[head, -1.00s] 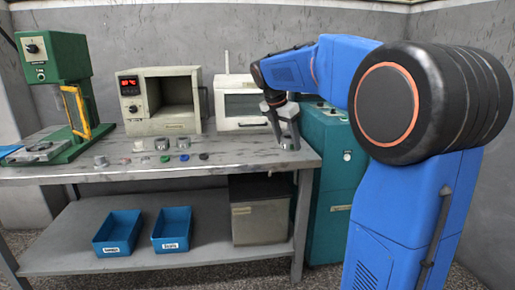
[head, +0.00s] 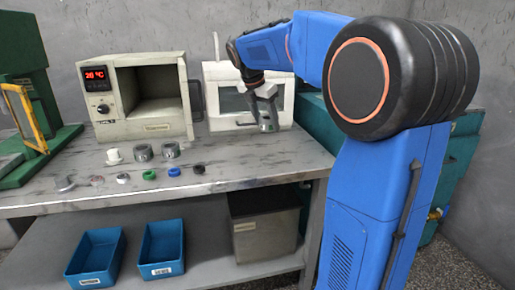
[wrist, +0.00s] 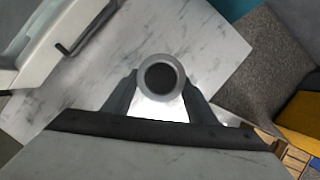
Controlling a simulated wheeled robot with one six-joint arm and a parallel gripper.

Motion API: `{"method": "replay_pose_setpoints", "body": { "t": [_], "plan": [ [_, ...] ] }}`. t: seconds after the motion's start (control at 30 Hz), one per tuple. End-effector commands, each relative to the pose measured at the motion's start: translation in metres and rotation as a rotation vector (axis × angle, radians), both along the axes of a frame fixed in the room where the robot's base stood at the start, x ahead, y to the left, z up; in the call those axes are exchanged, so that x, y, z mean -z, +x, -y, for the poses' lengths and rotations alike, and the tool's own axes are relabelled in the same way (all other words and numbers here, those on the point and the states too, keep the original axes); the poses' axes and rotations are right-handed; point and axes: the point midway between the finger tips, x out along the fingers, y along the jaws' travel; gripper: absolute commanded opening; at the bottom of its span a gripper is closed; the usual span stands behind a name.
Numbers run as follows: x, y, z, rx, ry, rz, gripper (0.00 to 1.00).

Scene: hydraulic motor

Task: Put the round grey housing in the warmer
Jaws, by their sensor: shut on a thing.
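My gripper (head: 264,98) is shut on a round grey housing (head: 268,124), which also shows in the wrist view (wrist: 160,95) as a grey ring with a dark round centre between the two fingers. The gripper points down and holds the housing at the right part of the bench, in front of the white cabinet. I cannot tell whether its underside touches the bench. The warmer appears to be the beige box (head: 106,126) with a red temperature display, left of my gripper. Its chamber (head: 157,105) faces front, open and apparently empty.
The white cabinet (head: 222,120) with a window is shut, just behind my gripper. Two grey round parts (head: 143,153), a white part (head: 114,156) and several small caps lie before the warmer. A green press (head: 25,60) stands left. Blue bins (head: 95,262) sit on the lower shelf.

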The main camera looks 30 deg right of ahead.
Motion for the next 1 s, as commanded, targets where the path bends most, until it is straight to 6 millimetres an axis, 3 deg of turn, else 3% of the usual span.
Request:
{"method": "replay_pose_setpoints", "body": {
  "t": [0.17,0.43,1.0],
  "plan": [
    [0.01,-0.001,0.0,0.0,0.0,-0.001,0.19],
    [0.053,-0.001,0.0,0.0,0.0,-0.001,0.19],
    [0.101,0.0,0.0,0.0,0.0,0.0,0.19]
  ]
}}
